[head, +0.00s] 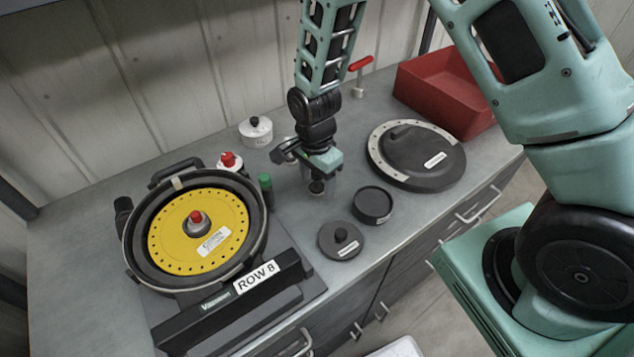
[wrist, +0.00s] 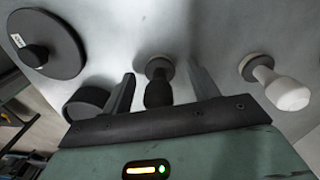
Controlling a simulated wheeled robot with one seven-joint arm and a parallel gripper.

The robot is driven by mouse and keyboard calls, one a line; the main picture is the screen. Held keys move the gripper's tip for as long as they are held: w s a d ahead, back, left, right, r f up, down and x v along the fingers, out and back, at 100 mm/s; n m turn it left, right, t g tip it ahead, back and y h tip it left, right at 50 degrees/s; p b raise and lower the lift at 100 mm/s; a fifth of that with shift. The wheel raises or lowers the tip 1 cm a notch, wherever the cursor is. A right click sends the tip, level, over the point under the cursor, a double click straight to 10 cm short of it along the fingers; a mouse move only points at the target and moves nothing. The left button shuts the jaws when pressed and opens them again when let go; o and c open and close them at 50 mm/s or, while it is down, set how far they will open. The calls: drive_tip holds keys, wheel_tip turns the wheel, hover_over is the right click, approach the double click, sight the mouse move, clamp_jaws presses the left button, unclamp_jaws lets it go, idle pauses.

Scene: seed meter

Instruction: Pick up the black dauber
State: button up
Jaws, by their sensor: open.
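The black dauber (wrist: 158,92) stands in the wrist view with its dark handle toward me and its round grey foot on the grey bench. My gripper (wrist: 162,78) is open, with one finger on each side of the dauber. A gap shows at both sides, wider on the right. In the head view my gripper (head: 314,172) points down over the bench, and the dark dauber (head: 317,187) shows just under it. A white-handled dauber (wrist: 286,92) stands to the right in the wrist view, outside the fingers.
A dark round cup (head: 372,205) and a knobbed black disc (head: 341,241) sit close by on the right and front. A seed meter with a yellow plate (head: 170,235) and a green-capped bottle (head: 266,190) stand left. A large black cover (head: 415,160) and red bin (head: 420,92) are right.

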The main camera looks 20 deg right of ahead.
drive_tip(key=shift+c, duration=0.3)
drive_tip(key=c, duration=1)
wheel_tip(320, 180, up, 10)
drive_tip(key=shift+b, duration=1)
